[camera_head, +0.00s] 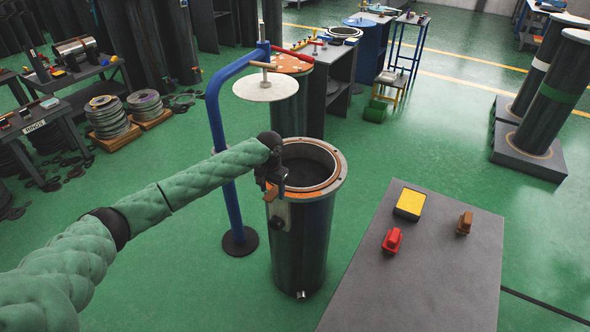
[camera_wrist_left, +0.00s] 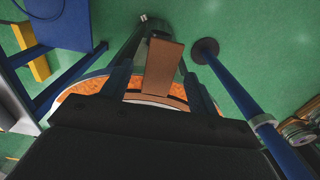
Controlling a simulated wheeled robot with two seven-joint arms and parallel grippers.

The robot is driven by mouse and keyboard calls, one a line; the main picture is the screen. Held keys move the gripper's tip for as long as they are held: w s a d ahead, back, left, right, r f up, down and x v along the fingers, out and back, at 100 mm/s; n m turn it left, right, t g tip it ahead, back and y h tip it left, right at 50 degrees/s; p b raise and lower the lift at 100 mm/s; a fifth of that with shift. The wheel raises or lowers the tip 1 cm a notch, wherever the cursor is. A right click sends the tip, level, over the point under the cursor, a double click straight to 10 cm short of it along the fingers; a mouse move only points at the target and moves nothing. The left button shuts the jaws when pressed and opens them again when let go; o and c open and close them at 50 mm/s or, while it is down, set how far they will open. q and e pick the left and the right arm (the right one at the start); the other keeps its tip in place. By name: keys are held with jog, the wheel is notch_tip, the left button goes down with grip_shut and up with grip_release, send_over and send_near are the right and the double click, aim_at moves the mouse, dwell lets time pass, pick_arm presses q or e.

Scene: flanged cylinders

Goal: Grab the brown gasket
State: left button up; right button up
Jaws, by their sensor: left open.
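The brown gasket (camera_head: 318,188) is an orange-brown ring lying at the open top of the dark flanged cylinder (camera_head: 302,245) in the head view. My left gripper (camera_head: 272,186) is over the left edge of that rim and hides part of the ring. In the left wrist view, a flat brown tab (camera_wrist_left: 164,68) stands between the two dark fingers of my left gripper (camera_wrist_left: 160,85). The fingers are open, with gaps showing on both sides of the tab. The gripper body hides most of the ring there. My right gripper is not in view.
A blue stand (camera_head: 217,130) holding a pale round plate (camera_head: 265,88) rises behind my arm. A grey table (camera_head: 425,255) with a yellow box (camera_head: 410,204), a red part (camera_head: 392,240) and a brown part (camera_head: 464,223) is at the right.

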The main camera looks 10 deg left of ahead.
pick_arm(q)
jog(key=shift+f, duration=0.1)
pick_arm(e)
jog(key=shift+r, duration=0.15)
pick_arm(q)
jog(key=c, duration=1.1)
jog(key=shift+c, duration=0.2)
